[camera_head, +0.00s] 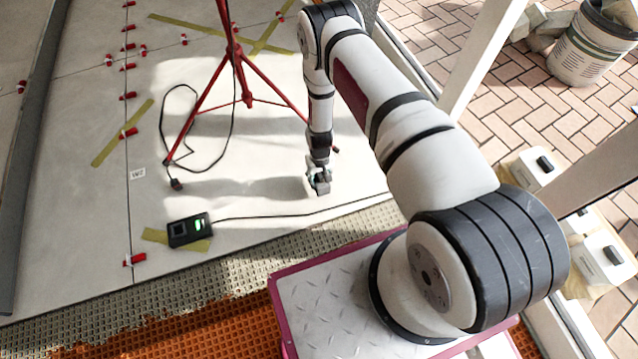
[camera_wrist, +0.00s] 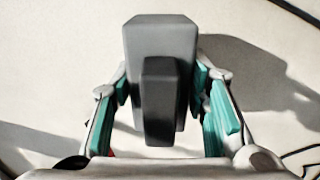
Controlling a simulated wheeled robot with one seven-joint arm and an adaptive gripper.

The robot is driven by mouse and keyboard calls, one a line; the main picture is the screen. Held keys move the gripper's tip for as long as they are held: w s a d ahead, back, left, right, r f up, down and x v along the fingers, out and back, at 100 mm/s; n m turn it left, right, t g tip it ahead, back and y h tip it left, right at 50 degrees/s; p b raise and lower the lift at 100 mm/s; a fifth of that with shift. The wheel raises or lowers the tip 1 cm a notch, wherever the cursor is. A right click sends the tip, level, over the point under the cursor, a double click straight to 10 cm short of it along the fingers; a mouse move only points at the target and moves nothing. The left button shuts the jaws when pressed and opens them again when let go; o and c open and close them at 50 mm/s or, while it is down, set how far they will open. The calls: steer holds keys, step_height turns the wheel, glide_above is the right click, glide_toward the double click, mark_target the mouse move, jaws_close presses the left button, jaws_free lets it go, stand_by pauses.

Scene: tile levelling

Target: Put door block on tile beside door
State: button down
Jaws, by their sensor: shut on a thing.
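My gripper (camera_head: 318,183) hangs low over the pale tiles (camera_head: 260,150), to the right of the red tripod. In the wrist view my gripper (camera_wrist: 165,110) has its teal-padded fingers on both sides of a grey block (camera_wrist: 160,50), shut on it. The block has a wide grey body with a narrower, darker raised part. Pale tile surface lies behind it. In the head view the block is mostly hidden by the gripper, and I cannot tell whether it touches the tile. I cannot make out for certain which part of the scene is the door.
A red tripod (camera_head: 247,97) with a black cable stands left of my gripper. A black device (camera_head: 190,230) with a green display lies on yellow tape. Red clips (camera_head: 134,260) line the tile joint. White blocks with dark handles (camera_head: 530,168) sit beyond the frame at right, near a bucket (camera_head: 592,45).

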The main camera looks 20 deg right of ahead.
steer(key=shift+w+f, duration=0.15)
steer(key=shift+w, duration=0.2)
step_height(320, 180, down, 3)
steer(key=shift+f+b, duration=0.15)
steer(key=shift+b, duration=1.1)
steer(key=c, duration=0.9)
jaws_free()
steer(key=shift+c, duration=0.2)
step_height(320, 180, up, 12)
steer(key=p, duration=0.5)
